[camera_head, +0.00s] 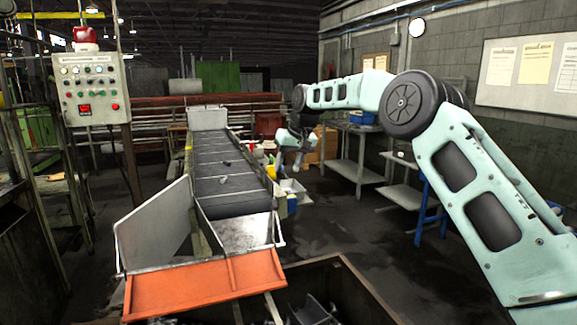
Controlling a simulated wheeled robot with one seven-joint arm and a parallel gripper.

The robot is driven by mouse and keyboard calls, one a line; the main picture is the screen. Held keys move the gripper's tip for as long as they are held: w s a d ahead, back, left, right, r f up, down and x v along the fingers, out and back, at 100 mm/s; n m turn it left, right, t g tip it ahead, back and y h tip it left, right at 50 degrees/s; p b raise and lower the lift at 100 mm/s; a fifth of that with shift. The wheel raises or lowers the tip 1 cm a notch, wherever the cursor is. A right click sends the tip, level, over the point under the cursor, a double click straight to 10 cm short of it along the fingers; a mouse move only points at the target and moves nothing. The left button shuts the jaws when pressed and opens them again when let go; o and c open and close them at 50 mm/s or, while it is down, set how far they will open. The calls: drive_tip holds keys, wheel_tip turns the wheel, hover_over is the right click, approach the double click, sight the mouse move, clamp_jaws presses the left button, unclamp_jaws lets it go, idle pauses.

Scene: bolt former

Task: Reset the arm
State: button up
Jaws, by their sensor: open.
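My pale green arm reaches from the lower right up and across to the middle of the picture. My gripper (298,166) hangs at its far end, pointing down, to the right of the conveyor (215,160). It is small in this view and looks open, with nothing seen between its fingers. It is above or near a white bin (293,187); the exact gap cannot be told.
A control box (90,88) with buttons and a red lamp stands at the left. An orange chute (205,285) and a dark crate (345,275) with metal parts are in front. Metal tables (355,170) stand along the right wall. Floor between is clear.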

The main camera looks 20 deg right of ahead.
drive_tip(key=s+a+n+g, duration=0.2)
drive_tip(key=s+a+n, duration=0.1)
drive_tip(key=s+a, duration=1.3)
drive_tip(key=s+a+f+n+g, duration=0.1)
drive_tip(key=s+a, duration=0.1)
drive_tip(key=s, duration=0.6)
drive_tip(key=s+a+f+n, duration=0.1)
drive_tip(key=s+a+f, duration=0.15)
drive_tip(key=s, duration=0.65)
drive_tip(key=s+d+f+n, duration=0.1)
drive_tip(key=s+d+f, duration=0.2)
drive_tip(key=s, duration=0.8)
drive_tip(key=s+d+f+n+g+h, duration=0.1)
drive_tip(key=s+d+f, duration=0.1)
drive_tip(key=s, duration=0.9)
drive_tip(key=shift+d+f+b, duration=0.35)
drive_tip(key=shift+d+f, duration=0.05)
drive_tip(key=shift+d, duration=0.1)
drive_tip(key=shift+w, duration=0.1)
